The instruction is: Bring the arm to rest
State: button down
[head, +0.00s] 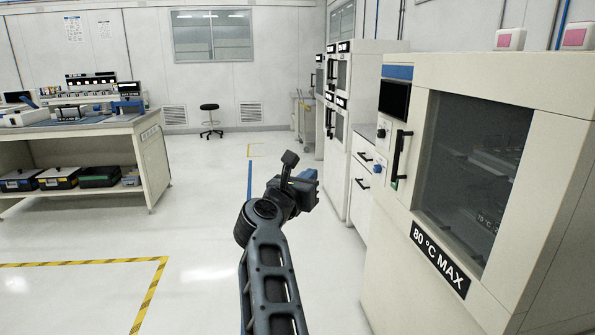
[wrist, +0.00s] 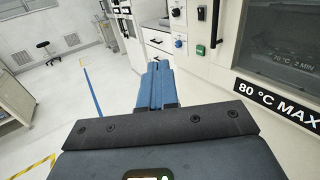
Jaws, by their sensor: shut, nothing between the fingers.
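My arm rises from the bottom of the head view, bent at the elbow. My gripper (head: 306,182) is at its far end, held in the air over the aisle to the left of the oven marked "80 °C MAX". In the wrist view my gripper's fingers (wrist: 157,87) are together, with nothing between them. They point ahead along the row of cabinets and touch nothing that I can see.
The oven (head: 400,250) with its dark window and black handle stands close on the right. White drawers (head: 362,178) and tall cabinets stand beyond it. A workbench (head: 150,150) stands at the left. A stool (head: 211,121) is at the back. The floor between is clear.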

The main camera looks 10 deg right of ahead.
jog(key=s+d+f+n+t+y, duration=0.1)
jog(key=s+d+f+n+t, duration=0.1)
jog(key=s+d+f+n, duration=0.5)
jog(key=s+d+f+n+t+y, duration=0.2)
jog(key=s+d+n, duration=0.2)
jog(key=s+n, duration=0.55)
jog(key=s+d+f+n+t+y, duration=0.1)
jog(key=s+d+f+n+t, duration=0.2)
jog(key=s+d+f+n, duration=0.55)
jog(key=s+a+n+g+y+p, duration=0.1)
jog(key=s+a+n+y, duration=0.3)
jog(key=s, duration=0.7)
jog(key=s+a+n+g+y, duration=0.1)
jog(key=s+n+g, duration=0.1)
jog(key=s+n, duration=0.65)
jog(key=s+a+r+n+g, duration=0.2)
jog(key=s, duration=0.8)
jog(key=s+a+r+n+g+y, duration=0.1)
jog(key=s+a+r+n+g, duration=0.1)
jog(key=s, duration=0.8)
jog(key=shift+a+r+n, duration=0.45)
jog(key=shift+a+r, duration=0.05)
jog(key=shift+a, duration=0.2)
